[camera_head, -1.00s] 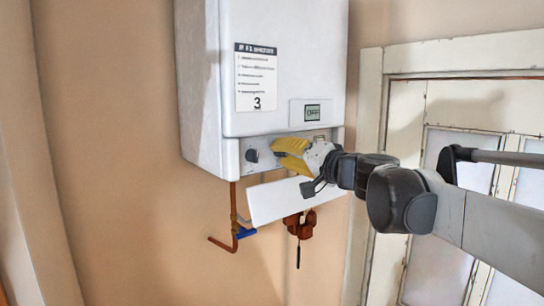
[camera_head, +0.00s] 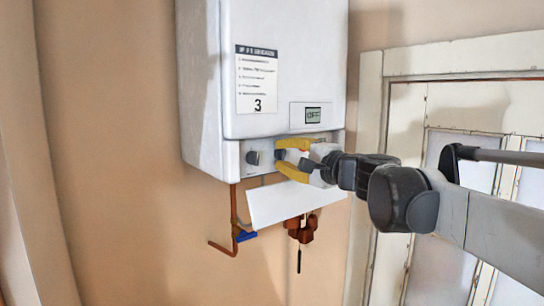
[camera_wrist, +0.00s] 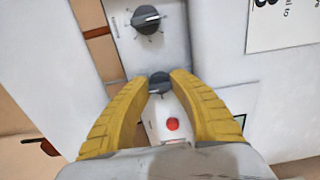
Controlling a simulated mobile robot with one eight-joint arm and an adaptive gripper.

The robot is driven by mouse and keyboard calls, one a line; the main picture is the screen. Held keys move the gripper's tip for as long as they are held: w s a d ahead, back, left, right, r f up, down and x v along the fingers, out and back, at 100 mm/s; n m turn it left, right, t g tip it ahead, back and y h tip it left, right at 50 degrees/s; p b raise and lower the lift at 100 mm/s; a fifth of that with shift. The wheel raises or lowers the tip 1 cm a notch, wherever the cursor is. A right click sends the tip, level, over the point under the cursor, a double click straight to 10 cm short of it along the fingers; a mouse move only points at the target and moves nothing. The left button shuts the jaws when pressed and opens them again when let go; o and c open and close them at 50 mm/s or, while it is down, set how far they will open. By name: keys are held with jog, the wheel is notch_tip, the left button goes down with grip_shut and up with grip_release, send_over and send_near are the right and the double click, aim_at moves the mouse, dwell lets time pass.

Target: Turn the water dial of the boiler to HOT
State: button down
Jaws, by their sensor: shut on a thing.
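The white boiler (camera_head: 283,70) hangs on the wall, its small display (camera_head: 313,114) reading OFF. A dark dial (camera_head: 252,157) sits at the left of its lower control strip; it also shows at the top of the wrist view (camera_wrist: 148,18). A second dark dial (camera_wrist: 160,82) is between the yellow fingertips of my gripper (camera_wrist: 162,78), which is shut on it. In the head view my gripper (camera_head: 281,156) is at the strip, fingers one above the other. The labels are too small to read, so I cannot tell which dial is for water.
A red button (camera_wrist: 172,124) lies between my fingers, below the gripped dial. The white flap (camera_head: 282,204) hangs tilted under the boiler. A copper pipe with a blue valve handle (camera_head: 246,236) and a brown fitting (camera_head: 301,229) are below. A window frame (camera_head: 369,150) stands at the right.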

dwell(0.4)
jog(key=c, duration=1.1)
grip_release()
jog(key=shift+c, duration=0.2)
